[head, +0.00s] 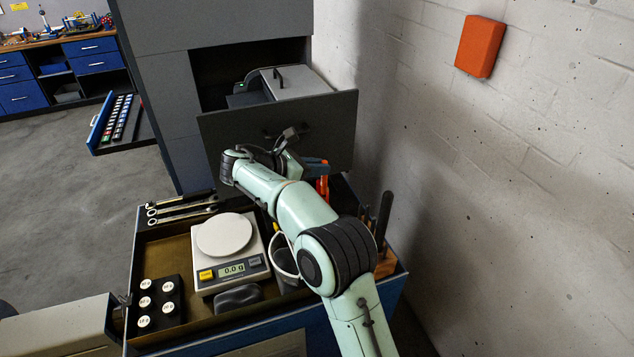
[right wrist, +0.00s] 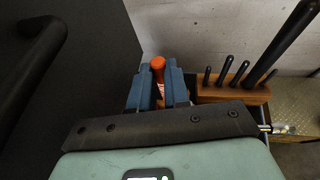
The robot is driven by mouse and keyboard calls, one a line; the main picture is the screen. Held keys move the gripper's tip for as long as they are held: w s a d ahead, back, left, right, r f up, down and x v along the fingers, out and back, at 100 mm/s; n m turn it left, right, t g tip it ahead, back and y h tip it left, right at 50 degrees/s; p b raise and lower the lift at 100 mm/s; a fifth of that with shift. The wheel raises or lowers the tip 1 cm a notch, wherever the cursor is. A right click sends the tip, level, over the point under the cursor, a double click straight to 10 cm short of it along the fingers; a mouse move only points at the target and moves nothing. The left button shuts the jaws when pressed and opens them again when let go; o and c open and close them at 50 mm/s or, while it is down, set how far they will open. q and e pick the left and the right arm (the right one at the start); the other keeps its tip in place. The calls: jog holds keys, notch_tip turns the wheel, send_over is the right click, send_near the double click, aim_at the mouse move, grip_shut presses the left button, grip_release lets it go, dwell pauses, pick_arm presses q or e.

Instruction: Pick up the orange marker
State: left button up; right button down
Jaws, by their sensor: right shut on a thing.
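The orange marker (right wrist: 158,66) stands between the two blue fingers of my right gripper (right wrist: 160,84) in the right wrist view, and the fingers are shut on it. In the head view, the orange of the marker (head: 322,186) shows just below the blue fingers of my right gripper (head: 316,166), at the back of the tool cart near the open drawer front. I cannot tell whether its lower end touches anything. My left gripper is not in view.
The cart tray (head: 160,248) holds a scale (head: 229,245) reading 0.0 g, a block of round white weights (head: 157,303), wrenches (head: 182,211) and a grey cup (head: 284,260). A wooden tool block (right wrist: 232,93) stands right of the gripper. The open drawer front (head: 325,118) is close behind.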

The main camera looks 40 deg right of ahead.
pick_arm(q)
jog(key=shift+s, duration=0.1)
pick_arm(e)
notch_tip(320, 180, up, 11)
jog(key=shift+f, duration=0.15)
dwell(0.6)
